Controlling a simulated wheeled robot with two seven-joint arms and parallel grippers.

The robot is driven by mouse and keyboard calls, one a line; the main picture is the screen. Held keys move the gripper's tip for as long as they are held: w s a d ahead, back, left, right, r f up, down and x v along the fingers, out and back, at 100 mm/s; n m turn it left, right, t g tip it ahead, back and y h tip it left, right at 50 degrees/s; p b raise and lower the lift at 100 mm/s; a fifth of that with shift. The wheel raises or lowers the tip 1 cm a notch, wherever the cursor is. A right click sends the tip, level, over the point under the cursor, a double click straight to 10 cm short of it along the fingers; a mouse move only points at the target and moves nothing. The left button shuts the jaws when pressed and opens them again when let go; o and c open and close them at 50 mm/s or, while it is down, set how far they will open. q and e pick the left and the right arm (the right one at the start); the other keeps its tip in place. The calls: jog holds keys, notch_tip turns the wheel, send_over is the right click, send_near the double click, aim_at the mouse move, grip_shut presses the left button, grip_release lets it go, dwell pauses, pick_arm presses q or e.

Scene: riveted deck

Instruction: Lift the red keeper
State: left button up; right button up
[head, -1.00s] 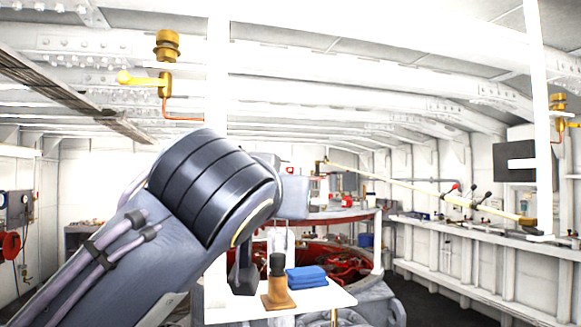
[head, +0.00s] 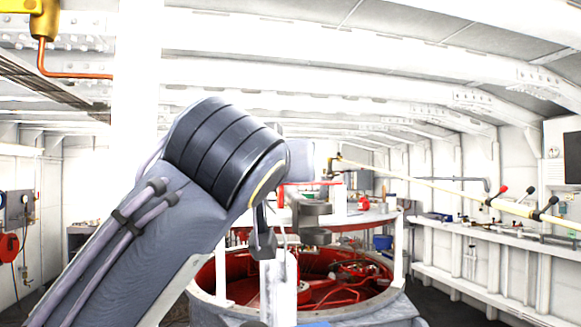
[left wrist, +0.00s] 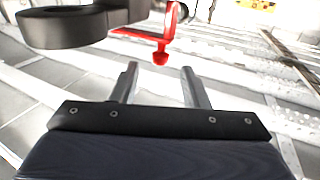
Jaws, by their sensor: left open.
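The red keeper (left wrist: 160,46) shows in the left wrist view as a slim red piece with a knobbed end, joined to a red bar beside a dark grey disc. My left gripper (left wrist: 159,67) is open and empty. Its two fingers point toward the keeper, and the knob appears between and just beyond the fingertips, with no contact visible. In the head view my left arm hides the gripper. A thin red bar (head: 318,184) shows past the arm's end, above grey discs; I cannot tell which part of it is the keeper. My right gripper is not in view.
A round machine with a red interior (head: 335,285) stands ahead, with a red-edged round top (head: 350,222) above it. A long brass-coloured rod (head: 420,182) crosses at the right. A shelf (head: 480,238) with tools lines the right wall. A white post (head: 137,150) stands at left.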

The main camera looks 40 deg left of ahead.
pick_arm(q)
jog(key=p+x, duration=0.1)
jog(key=x, duration=0.5)
jog(key=shift+w+a, duration=0.15)
jog(key=shift+w, duration=0.2)
grip_shut()
